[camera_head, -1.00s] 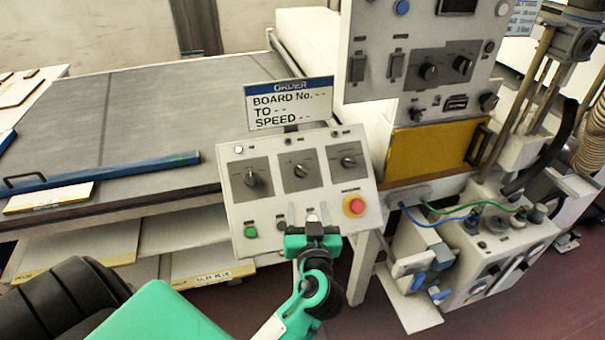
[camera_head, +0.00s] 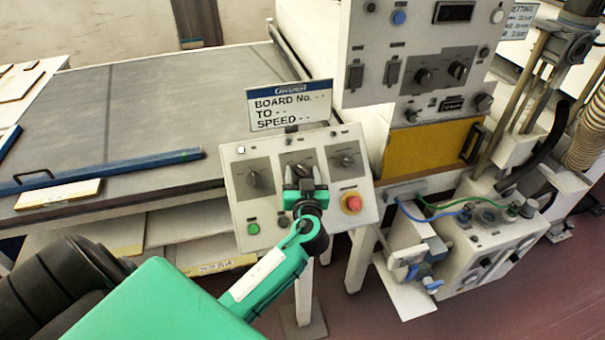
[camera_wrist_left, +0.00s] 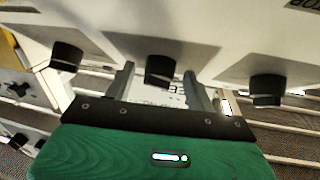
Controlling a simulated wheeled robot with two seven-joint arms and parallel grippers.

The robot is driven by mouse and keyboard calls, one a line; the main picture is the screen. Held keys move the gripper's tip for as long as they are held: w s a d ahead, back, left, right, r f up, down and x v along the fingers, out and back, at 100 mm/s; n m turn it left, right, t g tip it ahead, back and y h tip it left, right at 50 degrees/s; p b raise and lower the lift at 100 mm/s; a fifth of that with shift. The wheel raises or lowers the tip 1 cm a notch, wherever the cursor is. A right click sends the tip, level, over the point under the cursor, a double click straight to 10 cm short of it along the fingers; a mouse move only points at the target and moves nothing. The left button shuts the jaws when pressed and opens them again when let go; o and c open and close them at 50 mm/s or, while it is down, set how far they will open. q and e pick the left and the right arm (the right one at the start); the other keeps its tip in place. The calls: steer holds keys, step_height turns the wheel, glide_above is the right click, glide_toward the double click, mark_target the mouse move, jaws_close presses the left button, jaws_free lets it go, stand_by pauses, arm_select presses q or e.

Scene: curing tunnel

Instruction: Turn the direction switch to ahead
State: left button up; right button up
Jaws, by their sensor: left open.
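A sloped white control panel (camera_head: 238,205) carries three dark rotary knobs in a row on grey plates: a left knob (camera_head: 254,180), a middle knob (camera_head: 301,169) and a right knob (camera_head: 345,161). Their labels are too small to read, so I cannot tell which is the direction switch. My left gripper (camera_head: 303,181) is open in front of the middle knob and partly hides it. In the left wrist view the middle knob (camera_wrist_left: 160,70) lies between the two open fingers (camera_wrist_left: 158,87), with a gap on each side. The fingers do not grip it.
A red stop button (camera_head: 351,203) and a green button (camera_head: 253,229) are low on the panel. A taller control cabinet (camera_head: 364,96) rises to the right. A conveyor with a blue bar (camera_head: 110,170) lies left.

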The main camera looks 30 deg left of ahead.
arm_select(q)
steer(key=c, duration=1)
arm_select(e)
steer(key=shift+d, duration=0.4)
